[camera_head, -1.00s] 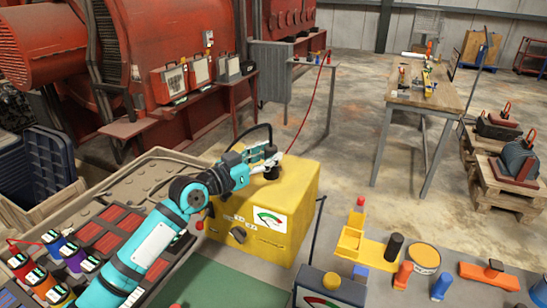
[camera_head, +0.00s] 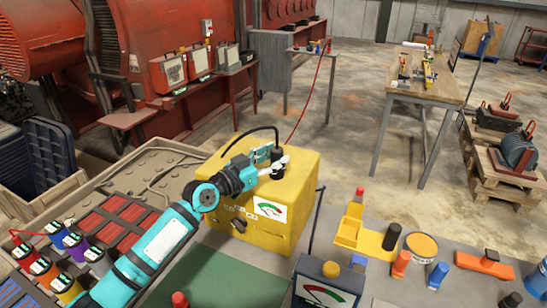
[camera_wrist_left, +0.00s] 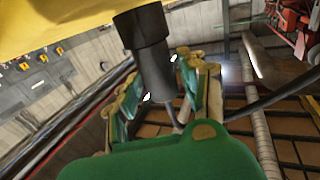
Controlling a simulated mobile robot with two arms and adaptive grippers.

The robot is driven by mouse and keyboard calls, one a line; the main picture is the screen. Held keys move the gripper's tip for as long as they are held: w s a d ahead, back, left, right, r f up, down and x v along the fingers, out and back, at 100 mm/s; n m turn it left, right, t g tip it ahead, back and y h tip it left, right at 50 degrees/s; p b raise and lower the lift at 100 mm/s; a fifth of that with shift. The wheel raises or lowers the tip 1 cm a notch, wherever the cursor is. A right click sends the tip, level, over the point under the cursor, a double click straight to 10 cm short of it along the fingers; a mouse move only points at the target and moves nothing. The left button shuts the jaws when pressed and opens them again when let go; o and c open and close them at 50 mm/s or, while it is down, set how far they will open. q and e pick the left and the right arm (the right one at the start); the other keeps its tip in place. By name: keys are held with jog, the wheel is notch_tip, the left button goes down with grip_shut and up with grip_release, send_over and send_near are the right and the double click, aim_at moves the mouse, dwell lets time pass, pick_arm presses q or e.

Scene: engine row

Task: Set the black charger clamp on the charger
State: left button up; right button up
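The yellow charger (camera_head: 300,205) with a dial on its front stands at the centre of the head view. It also shows at the top left of the left wrist view (camera_wrist_left: 55,25). The black charger clamp (camera_head: 277,156) is upright at the charger's top, with a black cable arching from it to the left. In the left wrist view the clamp (camera_wrist_left: 148,55) is a dark cylinder between the fingers. My left gripper (camera_head: 280,166) is closed around it. I cannot tell whether the clamp touches the charger's top. My right gripper is out of view.
A dark box with a dial (camera_head: 325,285) stands in front of the charger. Yellow, orange and blue parts sit on the bench at right. Coloured battery-like units (camera_head: 60,265) and red-topped cells fill a tray at left.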

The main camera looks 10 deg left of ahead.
pick_arm(q)
jog(key=shift+o, duration=0.5)
jog(key=shift+r, duration=0.1)
jog(key=shift+a, duration=0.1)
jog(key=b+v, duration=0.3)
jog(key=v, duration=0.9)
